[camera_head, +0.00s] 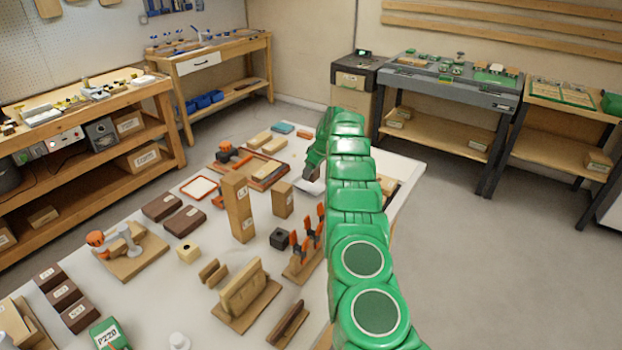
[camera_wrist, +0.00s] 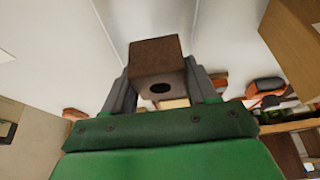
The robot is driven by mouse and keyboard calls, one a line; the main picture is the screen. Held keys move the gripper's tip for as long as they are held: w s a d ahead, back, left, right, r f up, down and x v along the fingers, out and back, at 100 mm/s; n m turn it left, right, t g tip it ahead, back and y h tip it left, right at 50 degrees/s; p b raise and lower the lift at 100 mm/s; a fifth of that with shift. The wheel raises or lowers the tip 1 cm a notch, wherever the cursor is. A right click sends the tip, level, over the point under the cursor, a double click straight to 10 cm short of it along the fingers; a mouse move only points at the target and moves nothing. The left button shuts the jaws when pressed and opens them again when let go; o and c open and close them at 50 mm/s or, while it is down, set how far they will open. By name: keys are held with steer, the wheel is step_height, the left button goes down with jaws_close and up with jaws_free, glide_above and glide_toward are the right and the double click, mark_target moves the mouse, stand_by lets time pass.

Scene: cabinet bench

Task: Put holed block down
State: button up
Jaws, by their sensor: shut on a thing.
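In the wrist view, the holed block (camera_wrist: 156,60) has a brown face and a paler face with a dark round hole. My gripper (camera_wrist: 160,80) is shut on it, one grey finger on each side. In the head view, my green arm reaches over the white table (camera_head: 225,290), and my gripper (camera_head: 311,186) is near its far right part. A cream block with a hole (camera_head: 188,253) and a dark block with a hole (camera_head: 280,238) stand on the table, apart from my gripper.
Orange-handled clamps (camera_head: 306,240) stand close to my arm. A wooden tray (camera_head: 256,168) with blocks lies farther back. Some bare table shows between these things.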

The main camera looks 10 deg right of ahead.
mark_target(311, 178)
steer(key=shift+w+f, duration=0.25)
steer(key=shift+w+f, duration=0.1)
steer(key=shift+f, duration=0.1)
steer(key=shift+w+f, duration=0.1)
steer(key=shift+f, duration=1.5)
steer(key=shift+f, duration=0.2)
steer(key=o, duration=0.8)
